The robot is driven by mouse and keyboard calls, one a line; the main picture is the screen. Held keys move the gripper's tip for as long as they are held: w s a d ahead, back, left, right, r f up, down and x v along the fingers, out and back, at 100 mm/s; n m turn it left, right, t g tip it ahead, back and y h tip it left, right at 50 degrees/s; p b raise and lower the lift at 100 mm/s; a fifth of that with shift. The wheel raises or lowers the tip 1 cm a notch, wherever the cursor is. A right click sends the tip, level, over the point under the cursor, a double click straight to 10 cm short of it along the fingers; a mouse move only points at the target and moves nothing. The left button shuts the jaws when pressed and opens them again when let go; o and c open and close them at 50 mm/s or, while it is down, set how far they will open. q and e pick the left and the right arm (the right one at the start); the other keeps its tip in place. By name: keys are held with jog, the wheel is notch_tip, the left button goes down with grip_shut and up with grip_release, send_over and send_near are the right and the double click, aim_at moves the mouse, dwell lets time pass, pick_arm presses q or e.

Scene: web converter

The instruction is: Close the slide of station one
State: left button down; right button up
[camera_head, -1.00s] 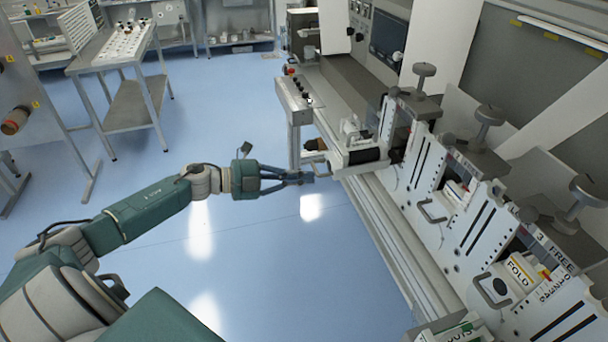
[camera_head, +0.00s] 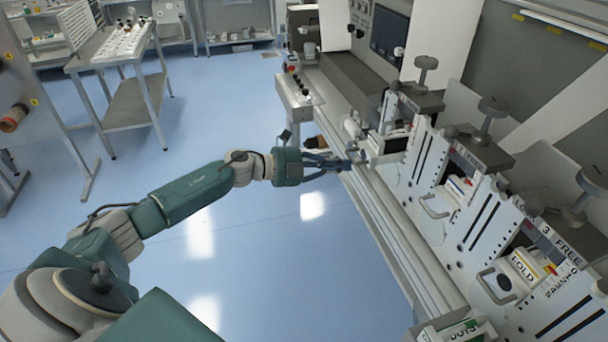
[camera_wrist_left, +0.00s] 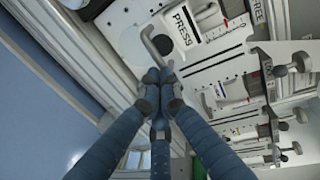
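The slide of station one (camera_head: 388,143) is at the far end of the row of white stations, sitting in its frame with its grey handle (camera_head: 362,150) facing the aisle. My left gripper (camera_head: 352,163) is at this handle, with its fingers drawn together at the tips. In the left wrist view, the fingertips (camera_wrist_left: 158,78) meet at the lower end of the bent handle (camera_wrist_left: 153,43), beside a plate marked PRESS (camera_wrist_left: 182,26). They appear to touch it; the fingers hide whether the bar lies between them. My right gripper is not in view.
Station two's handle (camera_head: 434,206) and station three's handle (camera_head: 495,286) stick out along the same machine side. A grey rail (camera_head: 400,255) runs below the stations. A button box (camera_head: 294,97) on a post stands beyond my gripper.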

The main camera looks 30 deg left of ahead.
aim_at(367, 158)
pick_arm(q)
jog(key=x, duration=0.3)
jog(key=r+x, duration=0.1)
jog(key=x, duration=0.5)
jog(key=shift+w+d+r+b, duration=0.25)
jog(key=shift+w+d+b, duration=0.05)
jog(key=shift+w+d, duration=0.05)
jog(key=shift+r, duration=0.15)
jog(key=shift+r, duration=0.1)
